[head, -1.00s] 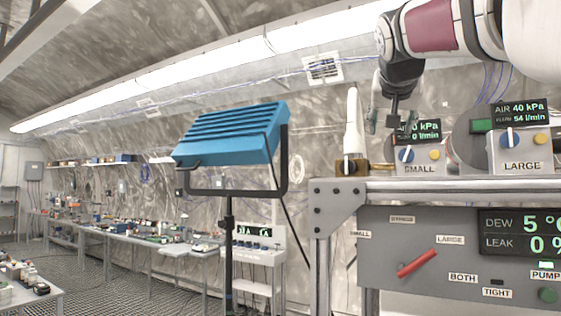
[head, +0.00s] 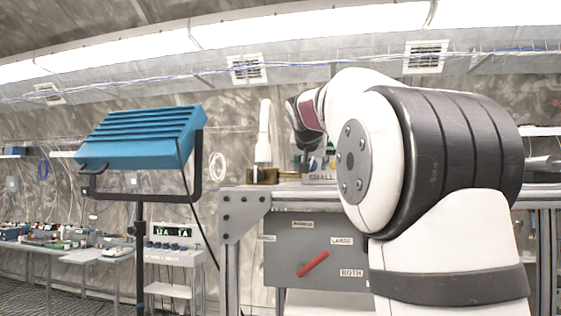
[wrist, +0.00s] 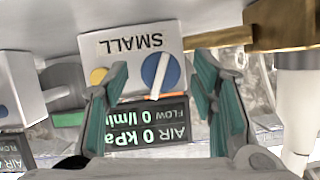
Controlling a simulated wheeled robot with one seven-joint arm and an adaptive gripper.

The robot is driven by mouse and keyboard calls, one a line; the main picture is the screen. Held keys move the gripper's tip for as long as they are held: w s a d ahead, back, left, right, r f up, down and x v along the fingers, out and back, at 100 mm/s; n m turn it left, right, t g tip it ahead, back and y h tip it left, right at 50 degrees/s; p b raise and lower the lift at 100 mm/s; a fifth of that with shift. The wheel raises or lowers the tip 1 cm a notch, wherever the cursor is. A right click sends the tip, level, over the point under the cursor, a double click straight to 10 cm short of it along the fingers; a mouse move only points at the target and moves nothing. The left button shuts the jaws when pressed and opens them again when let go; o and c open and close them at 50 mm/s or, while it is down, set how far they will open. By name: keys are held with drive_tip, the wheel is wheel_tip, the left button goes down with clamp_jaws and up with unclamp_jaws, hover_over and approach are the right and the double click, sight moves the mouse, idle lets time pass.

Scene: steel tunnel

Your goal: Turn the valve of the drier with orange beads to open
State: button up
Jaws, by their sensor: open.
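The SMALL control box (wrist: 130,50) appears upside down in the wrist view, with a blue knob (wrist: 161,73) that has a white pointer bar. Its display (wrist: 150,125) reads AIR 0 kPa, FLOW 0 l/min. My gripper (wrist: 160,75) is open, its two green-padded fingers on either side of the knob in the picture; I cannot tell whether they touch it. In the head view my arm hides most of this box. The panel below carries a red lever (head: 313,264) near labels including LARGE and BOTH. Orange beads are not clearly visible.
A brass block (wrist: 290,25) with a white upright body (wrist: 298,110) stands close beside the SMALL box; it also shows in the head view (head: 262,175). Another white box (wrist: 20,95) is on the opposite side. A blue lamp (head: 140,137) stands left of the bench.

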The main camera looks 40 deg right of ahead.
drive_tip(key=shift+w+d+f, duration=0.2)
drive_tip(key=shift+w+d, duration=0.2)
drive_tip(key=shift+w, duration=0.05)
drive_tip(key=c, duration=1.1)
drive_tip(key=shift+w+a+f+n+g+h+b, duration=0.15)
drive_tip(key=shift+w+n+g+h+b, duration=0.15)
drive_tip(key=shift+n+b, duration=0.7)
drive_tip(key=shift+c, duration=0.2)
drive_tip(key=shift+n+g+h+b, duration=0.3)
drive_tip(key=shift+n+g+b, duration=0.1)
drive_tip(key=shift+b, duration=0.3)
drive_tip(key=shift+s, duration=0.25)
